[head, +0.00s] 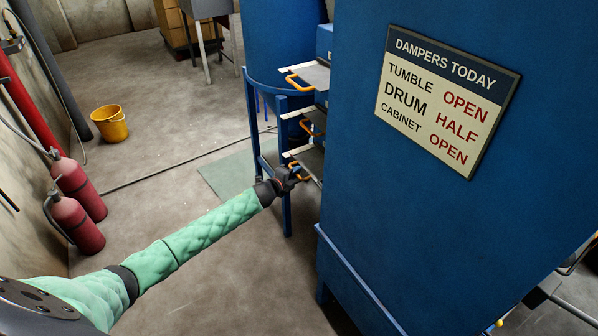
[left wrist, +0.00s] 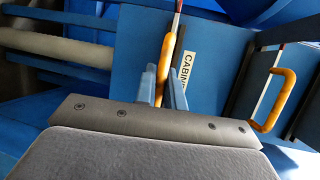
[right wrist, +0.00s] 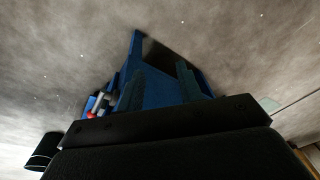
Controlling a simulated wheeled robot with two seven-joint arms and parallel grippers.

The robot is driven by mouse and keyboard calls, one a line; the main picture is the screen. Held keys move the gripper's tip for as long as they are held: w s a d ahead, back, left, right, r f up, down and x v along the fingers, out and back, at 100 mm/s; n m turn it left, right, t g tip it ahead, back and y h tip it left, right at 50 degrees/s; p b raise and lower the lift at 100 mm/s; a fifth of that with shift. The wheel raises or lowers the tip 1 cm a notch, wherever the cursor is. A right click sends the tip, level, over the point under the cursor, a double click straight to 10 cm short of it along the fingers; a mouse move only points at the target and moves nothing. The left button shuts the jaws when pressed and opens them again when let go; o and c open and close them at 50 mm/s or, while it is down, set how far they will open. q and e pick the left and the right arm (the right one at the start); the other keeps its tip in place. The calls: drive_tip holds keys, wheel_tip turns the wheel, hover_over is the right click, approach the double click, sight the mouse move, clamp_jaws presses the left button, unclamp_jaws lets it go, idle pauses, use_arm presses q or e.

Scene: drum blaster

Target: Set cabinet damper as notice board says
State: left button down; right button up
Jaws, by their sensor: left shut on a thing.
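The notice board (head: 447,100) on the blue cabinet side reads "DAMPERS TODAY": tumble open, drum half, cabinet open. My left gripper (head: 293,177) is at the lowest of three damper plates with orange handles. In the left wrist view its fingers (left wrist: 162,88) are shut on an orange handle (left wrist: 167,58), beside a partly hidden label (left wrist: 185,72) starting "CABIN". So this is the cabinet damper (head: 306,157); its exact slide position is hard to tell. The middle damper handle (head: 311,128) and top damper handle (head: 297,83) stand above it. My right gripper (right wrist: 162,82) is open, with nothing visible between its fingers.
A second orange handle (left wrist: 278,98) is close to the right of my left gripper. A blue frame leg (head: 286,205) stands close to the arm. Red cylinders (head: 78,205) and a yellow bucket (head: 110,124) are at the left. The floor between is largely clear.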

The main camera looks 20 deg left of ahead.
use_arm(q)
drive_tip(key=shift+s+f, duration=0.15)
drive_tip(key=shift+f, duration=0.05)
drive_tip(key=c, duration=1.5)
unclamp_jaws()
drive_tip(key=shift+a, duration=0.15)
drive_tip(key=shift+c, duration=0.2)
drive_tip(key=shift+o, duration=0.2)
drive_tip(key=shift+s+a+r, duration=0.1)
drive_tip(key=shift+s+r, duration=0.05)
